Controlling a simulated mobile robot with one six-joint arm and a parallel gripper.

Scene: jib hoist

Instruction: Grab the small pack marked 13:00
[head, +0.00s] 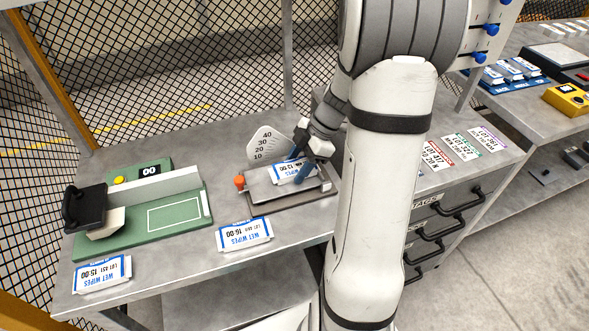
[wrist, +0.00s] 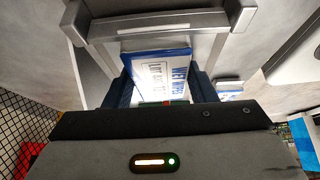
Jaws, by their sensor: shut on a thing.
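A small white and blue wipes pack (head: 285,174) is at the grey plate of the dial scale (head: 258,194). Its printed time is small and partly covered; it looks like 13:00, but I cannot read it surely. My gripper (head: 302,166) is shut on this pack, with its dark blue fingers on either side. In the wrist view the pack (wrist: 158,72) shows between the fingers of my gripper (wrist: 160,92). I cannot tell whether the pack touches the plate. Two other wet wipes packs lie on the bench: one marked 16:00 (head: 244,235) and one marked 15:00 (head: 102,274).
A green sealing device (head: 180,217) with a black handle (head: 84,207) stands on the bench (head: 190,262) at left. An orange knob (head: 239,182) stands at the scale's left. Lot cards (head: 437,155) lie on a drawer cabinet at right. A mesh fence rises behind.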

